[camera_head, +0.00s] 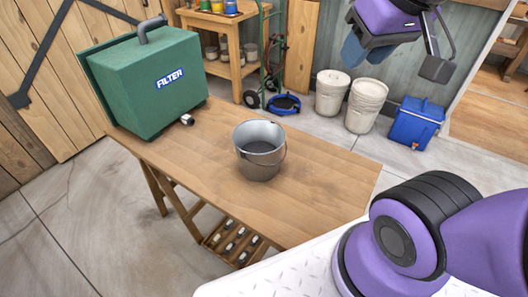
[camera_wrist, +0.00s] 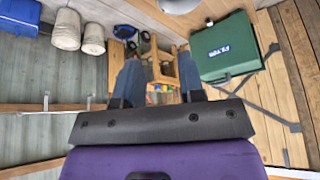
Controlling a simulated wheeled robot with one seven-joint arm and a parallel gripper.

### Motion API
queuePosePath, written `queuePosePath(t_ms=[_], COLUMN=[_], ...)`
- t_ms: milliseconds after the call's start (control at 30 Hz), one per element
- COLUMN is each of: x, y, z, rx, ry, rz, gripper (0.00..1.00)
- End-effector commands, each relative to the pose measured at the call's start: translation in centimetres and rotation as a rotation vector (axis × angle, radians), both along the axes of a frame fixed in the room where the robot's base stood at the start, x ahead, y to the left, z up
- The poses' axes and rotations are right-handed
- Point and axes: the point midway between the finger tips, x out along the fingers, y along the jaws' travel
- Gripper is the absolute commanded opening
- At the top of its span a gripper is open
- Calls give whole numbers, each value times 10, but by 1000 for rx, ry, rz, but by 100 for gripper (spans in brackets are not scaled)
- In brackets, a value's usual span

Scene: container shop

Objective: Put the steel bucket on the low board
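The steel bucket (camera_head: 260,158) stands upright on the wooden workbench (camera_head: 320,185), with its handle hanging at the rim. In the wrist view a grey rounded shape (camera_wrist: 180,5) is cut off at the top edge; it may be the bucket. My gripper (camera_head: 362,48) is raised at the upper right of the head view, apart from the bucket. In the wrist view its two blue fingers stand apart with nothing held between them (camera_wrist: 160,72).
A green filter box (camera_head: 150,85) with a pipe stands on the bench's left end. Behind are a wooden shelf (camera_head: 232,70) with cans, a hand truck (camera_head: 262,50), two whitish bins (camera_head: 366,103) and a blue cooler (camera_head: 415,124).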

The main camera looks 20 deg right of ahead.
Motion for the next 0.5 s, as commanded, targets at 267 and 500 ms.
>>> queuePosePath(t_ms=[267,500], x=[18,43], y=[2,3], z=[-6,-16], rx=[24,58], ry=[28,69], rz=[-18,-49], gripper=[36,36])
